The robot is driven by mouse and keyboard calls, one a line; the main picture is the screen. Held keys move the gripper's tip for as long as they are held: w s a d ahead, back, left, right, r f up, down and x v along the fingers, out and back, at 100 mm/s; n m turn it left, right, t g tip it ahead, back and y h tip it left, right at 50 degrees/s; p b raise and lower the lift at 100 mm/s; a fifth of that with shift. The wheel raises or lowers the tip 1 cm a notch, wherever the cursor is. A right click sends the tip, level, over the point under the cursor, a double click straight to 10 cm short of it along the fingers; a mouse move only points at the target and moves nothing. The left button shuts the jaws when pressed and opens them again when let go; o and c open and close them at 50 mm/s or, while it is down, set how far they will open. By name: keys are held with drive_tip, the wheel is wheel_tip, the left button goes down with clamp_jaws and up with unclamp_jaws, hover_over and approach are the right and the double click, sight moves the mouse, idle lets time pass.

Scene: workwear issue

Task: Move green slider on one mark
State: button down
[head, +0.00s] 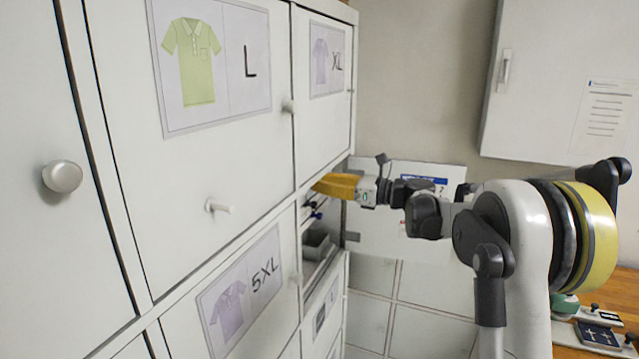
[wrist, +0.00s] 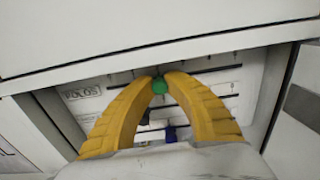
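The green slider (wrist: 160,86) is a small round green knob on a pale panel (wrist: 225,82) with several dark slots, inside an open cabinet compartment. My gripper (wrist: 161,79) has its two yellow curved fingertips close against the knob, one on each side, and appears shut on it. In the head view my gripper (head: 320,186) reaches into the compartment from the right, and the green slider is hidden there. A blue slider (wrist: 170,134) sits lower on the panel, between the fingers. The marks along the green slider's slot are too small to read.
Closed white doors with shirt labels and knobs (head: 62,176) fill the left. The compartment's upper edge (wrist: 160,60) runs close above my fingers. A grey bin (head: 317,244) sits lower in the compartment. A wooden table (head: 625,287) with small items is at right.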

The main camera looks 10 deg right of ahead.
drive_tip(key=w+d, duration=0.2)
drive_tip(key=w, duration=0.1)
drive_tip(key=shift+d, duration=0.1)
drive_tip(key=c, duration=1.3)
unclamp_jaws()
drive_tip(key=shift+c, duration=0.2)
drive_tip(key=shift+s, duration=0.1)
drive_tip(key=v, duration=1.2)
